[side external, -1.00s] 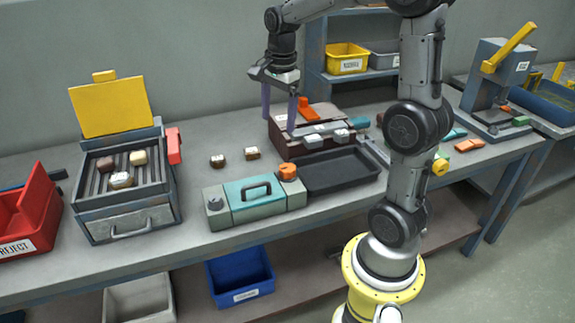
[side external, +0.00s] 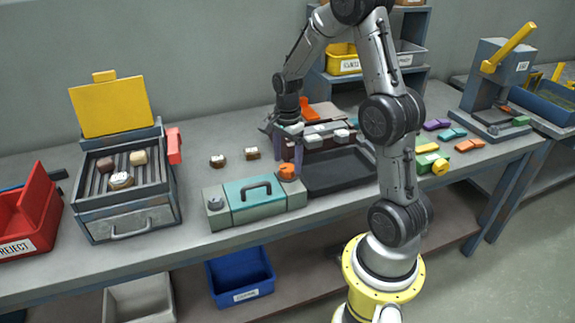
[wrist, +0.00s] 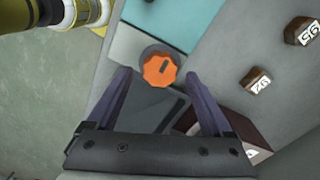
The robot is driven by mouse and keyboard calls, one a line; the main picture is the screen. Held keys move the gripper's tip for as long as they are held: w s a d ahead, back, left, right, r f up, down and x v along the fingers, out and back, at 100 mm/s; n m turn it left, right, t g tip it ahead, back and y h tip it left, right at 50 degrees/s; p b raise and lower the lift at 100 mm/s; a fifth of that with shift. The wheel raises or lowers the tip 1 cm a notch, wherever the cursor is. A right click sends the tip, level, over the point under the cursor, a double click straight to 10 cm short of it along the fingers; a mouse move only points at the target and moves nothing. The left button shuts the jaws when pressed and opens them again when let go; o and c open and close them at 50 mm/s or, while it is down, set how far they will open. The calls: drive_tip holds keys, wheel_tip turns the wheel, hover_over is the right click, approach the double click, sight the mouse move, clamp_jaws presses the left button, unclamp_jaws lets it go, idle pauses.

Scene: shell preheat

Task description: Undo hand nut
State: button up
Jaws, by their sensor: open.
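The orange hand nut (side external: 287,171) sits on the right end of the grey and teal fixture (side external: 254,197), which has a dark handle. In the wrist view the orange nut (wrist: 160,70) has a lobed rim and a dark slot, and lies just beyond and between the fingertips. My gripper (side external: 288,166) is open, with its purple fingers down close to the nut on its far side.
A black tray (side external: 335,187) lies right of the fixture. Two brown blocks (side external: 217,161) stand behind it on the bench. A grill box (side external: 130,222) with a raised yellow lid and a red reject bin (side external: 22,212) are at left. Coloured parts (side external: 436,124) lie at right.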

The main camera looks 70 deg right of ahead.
drive_tip(key=shift+f, duration=1.1)
clamp_jaws()
